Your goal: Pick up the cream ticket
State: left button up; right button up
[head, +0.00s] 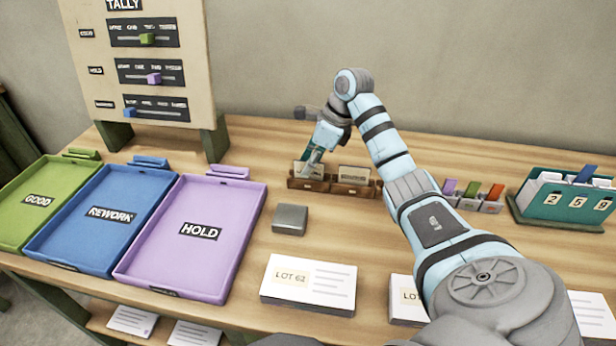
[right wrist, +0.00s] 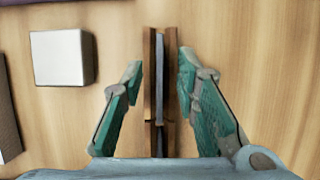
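A small wooden holder (head: 335,187) stands at the back middle of the table, with two pale cards in it. The left card (head: 307,170) is partly hidden by my right gripper (head: 314,160); the right card (head: 354,174) is clear of it. Both look cream or off-white, and I cannot tell which is the cream ticket. In the right wrist view, my right gripper (right wrist: 161,64) is open, with one finger on each side of the narrow wooden holder (right wrist: 147,85). A thin dark edge shows between the holder's walls. My left gripper is out of view.
A grey block (head: 290,219) lies in front of the holder. Green (head: 14,230), blue (head: 65,235) and purple (head: 180,265) trays fill the left. A LOT 62 card stack (head: 309,299) lies in front. A green number box (head: 545,210) is at right.

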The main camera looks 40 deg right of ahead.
jog(key=shift+w+a+f, duration=0.1)
jog(key=shift+f, duration=0.25)
grip_shut()
jog(key=shift+r, duration=0.1)
notch_tip(320, 180, up, 8)
jog(key=p, duration=0.3)
jog(key=shift+f, duration=0.2)
notch_tip(320, 180, up, 12)
jog(key=p, duration=1.2)
jog(key=shift+r, duration=0.25)
jog(key=shift+f, duration=0.1)
